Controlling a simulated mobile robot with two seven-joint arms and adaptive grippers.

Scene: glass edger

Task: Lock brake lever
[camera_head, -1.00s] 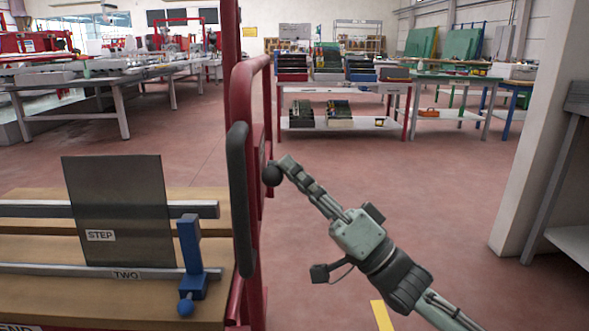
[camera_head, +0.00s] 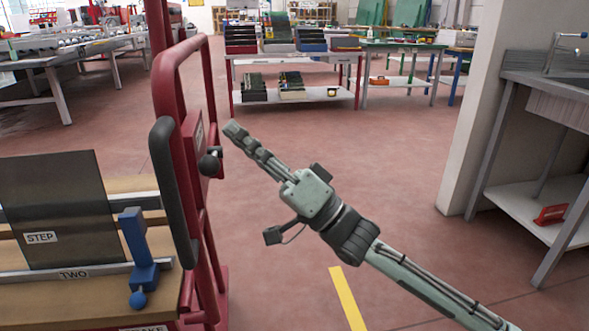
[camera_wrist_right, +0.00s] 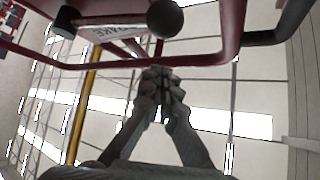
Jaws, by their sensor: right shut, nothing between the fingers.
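The brake lever shows as a black ball knob (camera_head: 210,163) on the red upright frame of the cart, just right of the black padded handle. In the right wrist view the knob (camera_wrist_right: 165,18) is near the top, beside a white plate (camera_wrist_right: 118,30) lettered BRAKE. My right gripper (camera_head: 234,130) is shut and empty. Its fingertips are just above and right of the knob in the head view, apparently apart from it. The wrist view also shows its closed fingers (camera_wrist_right: 161,76). My left gripper is not in view.
The red cart frame (camera_head: 160,75) stands left of my gripper. The cart carries a dark glass pane (camera_head: 60,205) labelled STEP and a blue clamp (camera_head: 137,245). A grey bench (camera_head: 545,88) and a pillar (camera_head: 470,130) are at right. The floor between is clear.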

